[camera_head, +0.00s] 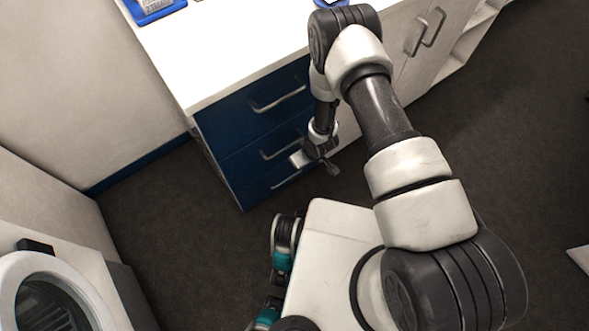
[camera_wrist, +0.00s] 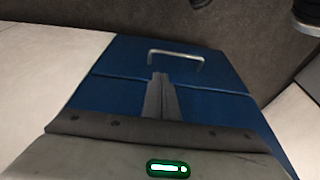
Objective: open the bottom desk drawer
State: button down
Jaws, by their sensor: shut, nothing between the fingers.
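The desk's blue drawer front shows in the head view, with grey bar handles on the top drawer (camera_head: 232,115), the middle drawer (camera_head: 240,160) and the bottom drawer (camera_head: 252,190). All drawers look closed. The bottom handle (camera_head: 285,181) is partly hidden by my gripper (camera_head: 308,158), which hangs in front of the lower drawers. In the wrist view, the floor is at the top and one bar handle (camera_wrist: 178,53) on a blue front lies just beyond my fingertips (camera_wrist: 161,76). My fingers are shut and empty. I cannot tell whether they touch the handle.
The white desktop (camera_head: 225,50) overhangs the drawers. White cabinet doors with handles (camera_head: 432,27) are to the right. A white machine with a round door (camera_head: 45,290) stands at lower left. Dark floor (camera_head: 185,220) is clear between it and the desk.

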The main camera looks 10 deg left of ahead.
jog(key=b+x, duration=0.4)
jog(key=x, duration=1)
jog(key=shift+f, duration=0.35)
